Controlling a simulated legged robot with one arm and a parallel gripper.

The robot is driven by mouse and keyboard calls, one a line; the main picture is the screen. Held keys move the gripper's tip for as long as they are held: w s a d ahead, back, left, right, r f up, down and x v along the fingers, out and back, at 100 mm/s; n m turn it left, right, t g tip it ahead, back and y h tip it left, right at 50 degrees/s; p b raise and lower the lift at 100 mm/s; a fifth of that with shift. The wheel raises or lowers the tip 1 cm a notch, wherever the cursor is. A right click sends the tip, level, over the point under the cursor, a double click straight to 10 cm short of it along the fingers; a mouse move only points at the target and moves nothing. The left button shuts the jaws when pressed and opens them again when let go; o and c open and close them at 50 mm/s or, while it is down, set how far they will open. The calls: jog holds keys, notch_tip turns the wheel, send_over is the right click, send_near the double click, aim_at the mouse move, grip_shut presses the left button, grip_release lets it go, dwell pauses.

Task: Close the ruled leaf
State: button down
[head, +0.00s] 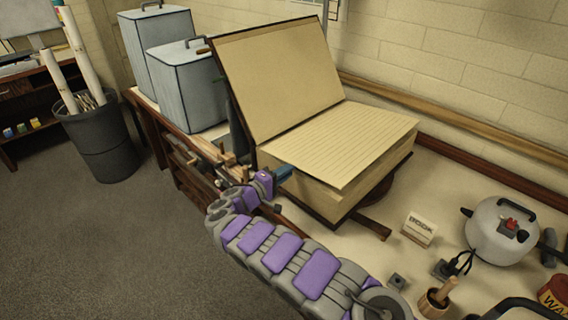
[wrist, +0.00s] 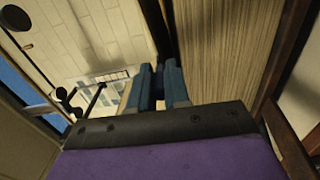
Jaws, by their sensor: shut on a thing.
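A thick book lies open on the bench. Its ruled leaf (head: 350,140), cream with fine lines, lies nearly flat on top of the page block (head: 350,197). A plain tan panel (head: 280,75) of the book stands tilted up behind it. My gripper (head: 286,172), with blue fingers, is at the leaf's near edge, toward its left end, and is shut there. In the wrist view the fingers (wrist: 160,82) are close together beside a dark strip and a striped surface (wrist: 215,45). The exact grip point is hidden.
A white lidded pot (head: 502,232), a small card (head: 419,229) and a wooden pot with a handle (head: 437,300) stand right of the book. Grey-blue boxes (head: 187,85) stand behind left. A dark bin (head: 100,140) holds rolls. The floor (head: 110,240) at left is clear.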

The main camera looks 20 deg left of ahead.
jog(key=shift+s+f+m, duration=0.1)
jog(key=shift+f+m, duration=0.8)
jog(key=shift+f, duration=0.5)
jog(key=shift+f, duration=0.15)
jog(key=c, duration=1.1)
grip_release()
jog(key=shift+a, duration=0.2)
jog(key=p+v, duration=0.3)
jog(key=v, duration=1.4)
jog(key=shift+a, duration=0.15)
jog(key=shift+s+f, duration=0.1)
jog(key=shift+s, duration=0.1)
